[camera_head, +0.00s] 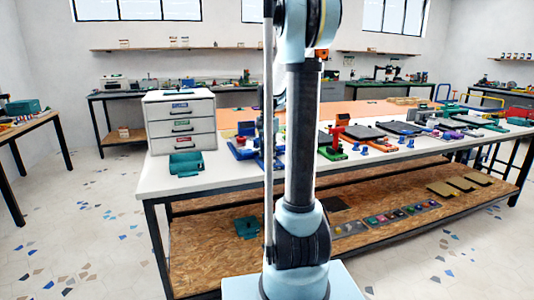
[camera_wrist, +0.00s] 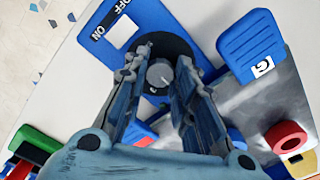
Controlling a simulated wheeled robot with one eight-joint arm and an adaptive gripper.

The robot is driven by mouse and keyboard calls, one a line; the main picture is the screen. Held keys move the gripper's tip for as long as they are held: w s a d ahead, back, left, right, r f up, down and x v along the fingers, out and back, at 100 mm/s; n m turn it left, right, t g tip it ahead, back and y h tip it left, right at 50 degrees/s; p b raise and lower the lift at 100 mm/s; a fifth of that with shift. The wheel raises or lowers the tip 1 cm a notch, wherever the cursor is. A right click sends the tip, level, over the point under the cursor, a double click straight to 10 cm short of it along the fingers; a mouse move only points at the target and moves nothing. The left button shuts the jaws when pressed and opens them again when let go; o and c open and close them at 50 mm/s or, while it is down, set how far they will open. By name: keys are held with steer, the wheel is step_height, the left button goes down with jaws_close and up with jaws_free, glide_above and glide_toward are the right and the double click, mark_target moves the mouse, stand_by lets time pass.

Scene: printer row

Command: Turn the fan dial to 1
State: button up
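In the wrist view a round grey dial (camera_wrist: 159,74) sits on a black disc (camera_wrist: 179,46) on a blue panel. It looks like the fan dial. A pale pointer line shows on its face, but the numbers around it cannot be read. My gripper (camera_wrist: 162,62) is open, with one finger on each side of the dial and a gap to it on both sides. Whether the fingertips reach down to the dial's height is hard to tell. In the head view my arm hides this part of the table, and my gripper is not visible there.
By the dial are an ON/OFF label (camera_wrist: 106,20), a blue block with a white icon (camera_wrist: 250,46) and a red ring knob (camera_wrist: 287,137). Green and red parts lie at lower left. In the head view a white drawer unit (camera_head: 181,119) stands on the crowded white table (camera_head: 225,178).

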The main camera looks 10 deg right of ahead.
steer(key=shift+n, duration=0.3)
steer(key=n, duration=0.5)
steer(key=shift+w, duration=0.1)
steer(key=n, duration=0.6)
steer(key=shift+n, duration=0.3)
stand_by(0.4)
steer(key=o, duration=0.8)
steer(key=shift+r, duration=0.1)
step_height(320, 180, up, 12)
steer(key=shift+f, duration=0.1)
